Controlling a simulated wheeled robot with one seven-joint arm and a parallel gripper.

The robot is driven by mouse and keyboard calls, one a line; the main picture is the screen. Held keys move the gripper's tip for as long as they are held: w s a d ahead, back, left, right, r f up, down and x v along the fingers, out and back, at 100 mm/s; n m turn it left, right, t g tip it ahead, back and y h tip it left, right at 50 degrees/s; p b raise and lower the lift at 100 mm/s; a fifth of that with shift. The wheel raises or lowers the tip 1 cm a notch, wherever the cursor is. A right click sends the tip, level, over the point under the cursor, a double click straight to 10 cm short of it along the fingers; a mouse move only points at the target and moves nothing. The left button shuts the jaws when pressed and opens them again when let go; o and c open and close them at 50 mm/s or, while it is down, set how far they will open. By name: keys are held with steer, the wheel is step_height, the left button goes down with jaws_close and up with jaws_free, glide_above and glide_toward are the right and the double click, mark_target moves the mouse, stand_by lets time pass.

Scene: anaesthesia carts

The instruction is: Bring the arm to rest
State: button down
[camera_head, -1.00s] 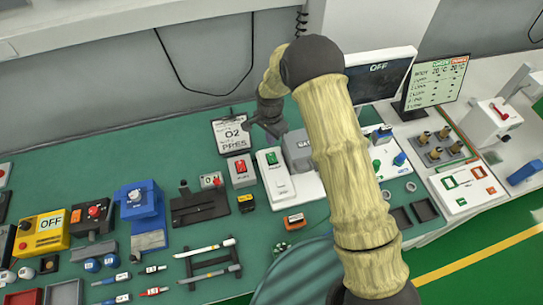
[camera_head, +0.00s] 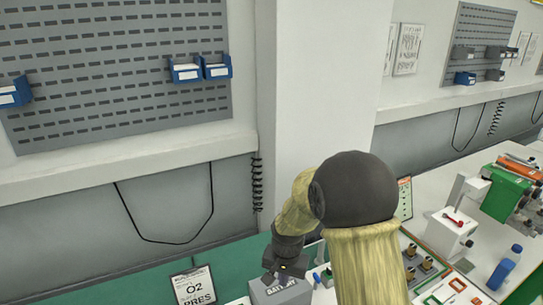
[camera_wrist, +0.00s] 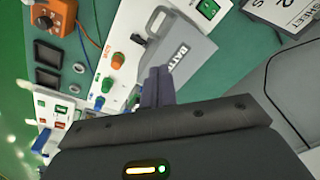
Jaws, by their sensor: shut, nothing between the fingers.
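My arm, in a yellowish sleeve with dark joints, rises at the lower middle of the head view and bends over to the left. My gripper (camera_head: 286,272) hangs from it, pointing down, just above the grey battery box (camera_head: 281,291). In the wrist view the two dark fingers (camera_wrist: 158,84) are together with nothing between them. The battery box (camera_wrist: 178,52) shows just beyond the fingertips; I cannot tell whether they touch it. The lower part of the arm is cut off by the frame.
An O2 PRES clipboard (camera_head: 194,287) lies left of the gripper on the green bench. A white device with a red lever (camera_head: 449,231) and a blue bottle (camera_head: 506,266) stand right. The wall pegboard (camera_head: 110,62) holds blue bins (camera_head: 186,70). A white pillar (camera_head: 320,100) stands behind.

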steer(key=s+d+r+n, duration=0.1)
steer(key=s+d+r, duration=0.1)
steer(key=s+d, duration=0.4)
steer(key=s+d+r+n+t+b, duration=0.1)
steer(key=s+d+r+n, duration=0.1)
steer(key=s+d, duration=0.4)
steer(key=s+r, duration=0.1)
steer(key=s, duration=0.2)
steer(key=shift+r+n+b, duration=0.3)
